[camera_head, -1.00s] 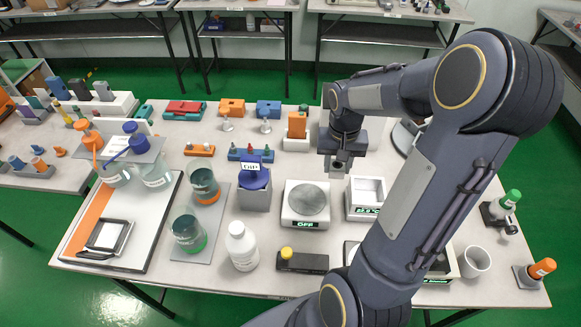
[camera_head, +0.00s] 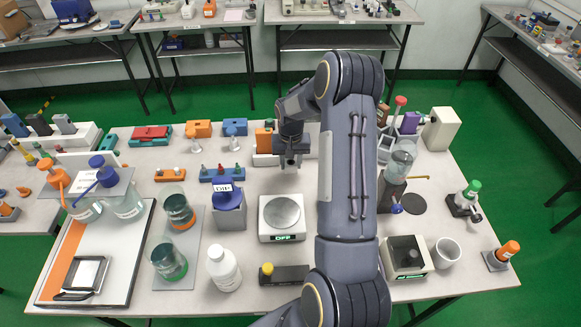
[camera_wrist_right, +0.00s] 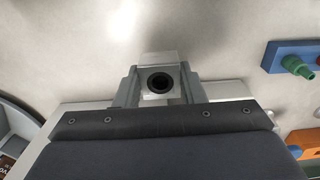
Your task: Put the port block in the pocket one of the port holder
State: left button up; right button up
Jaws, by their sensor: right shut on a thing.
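My right gripper (camera_head: 290,163) hangs over the back middle of the table, behind the scale. In the right wrist view it (camera_wrist_right: 160,95) is shut on the port block (camera_wrist_right: 160,58), a small grey block with a round black port facing the camera. A pale slab (camera_head: 264,159) lies close behind the gripper, with an orange block (camera_head: 264,139) beside it; the slab also shows in the wrist view (camera_wrist_right: 228,90). It may be the port holder; its pockets are hidden by my gripper and arm. My left gripper is not in view.
A scale (camera_head: 282,213) stands in front of the gripper. A blue rack with pegs (camera_head: 221,176) is at its left. My right arm hides much of the table's right middle. A flask on a stand (camera_head: 401,160) is to the right. Bare tabletop lies between rack and gripper.

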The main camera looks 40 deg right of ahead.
aim_at(290, 169)
notch_tip(290, 169, down, 3)
jog(key=shift+w+f, duration=0.1)
jog(key=shift+f, duration=0.05)
jog(key=shift+f, duration=0.2)
jog(key=o, duration=1)
jog(key=shift+o, duration=0.2)
